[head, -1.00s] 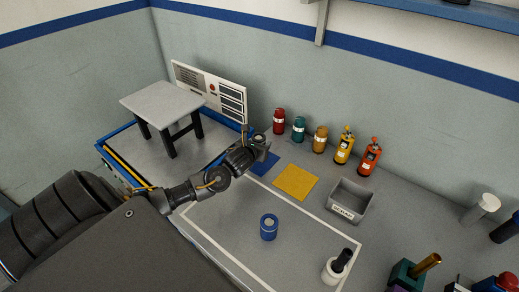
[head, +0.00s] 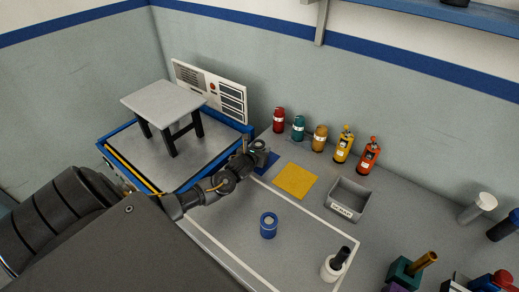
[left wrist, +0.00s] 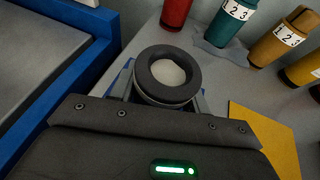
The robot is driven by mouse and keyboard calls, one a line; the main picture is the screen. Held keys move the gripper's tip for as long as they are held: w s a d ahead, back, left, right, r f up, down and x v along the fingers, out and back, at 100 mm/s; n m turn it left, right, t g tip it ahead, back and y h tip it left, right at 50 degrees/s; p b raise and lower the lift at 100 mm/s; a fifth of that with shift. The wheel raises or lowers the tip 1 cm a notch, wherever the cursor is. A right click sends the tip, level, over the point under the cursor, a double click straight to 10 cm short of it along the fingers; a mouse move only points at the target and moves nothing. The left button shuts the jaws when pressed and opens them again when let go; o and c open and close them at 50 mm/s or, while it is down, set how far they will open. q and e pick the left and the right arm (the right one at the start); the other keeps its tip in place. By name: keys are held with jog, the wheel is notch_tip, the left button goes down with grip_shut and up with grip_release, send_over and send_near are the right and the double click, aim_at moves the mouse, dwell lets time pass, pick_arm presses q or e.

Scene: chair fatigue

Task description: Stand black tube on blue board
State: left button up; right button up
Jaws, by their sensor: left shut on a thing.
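The black tube (left wrist: 167,76) shows in the left wrist view as a dark ring with a pale inside, seen from its top end. My left gripper (head: 257,153) is shut on it, with a finger on each side. The tube looks roughly upright; its lower end is hidden, so I cannot tell if it touches anything. The blue board (head: 269,163) lies flat on the bench, partly hidden by my gripper, and blue edges show beside the tube in the left wrist view. My right gripper is not in view.
A yellow board (head: 296,181) lies right of the blue one. Several coloured bottles (head: 298,128) stand behind. A blue-edged platform (head: 210,165) with a small grey stool (head: 163,100) is close on the left. A grey bin (head: 349,199) and a blue ring-shaped piece (head: 268,226) stand farther right.

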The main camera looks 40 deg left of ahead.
pick_arm(q)
jog(key=o, duration=1)
jog(key=shift+f, duration=0.1)
jog(key=shift+r, duration=0.25)
jog(key=shift+s+d, duration=0.1)
jog(key=shift+s, duration=0.3)
jog(key=v, duration=1.1)
jog(key=shift+r+b, duration=0.1)
jog(key=shift+b, duration=0.25)
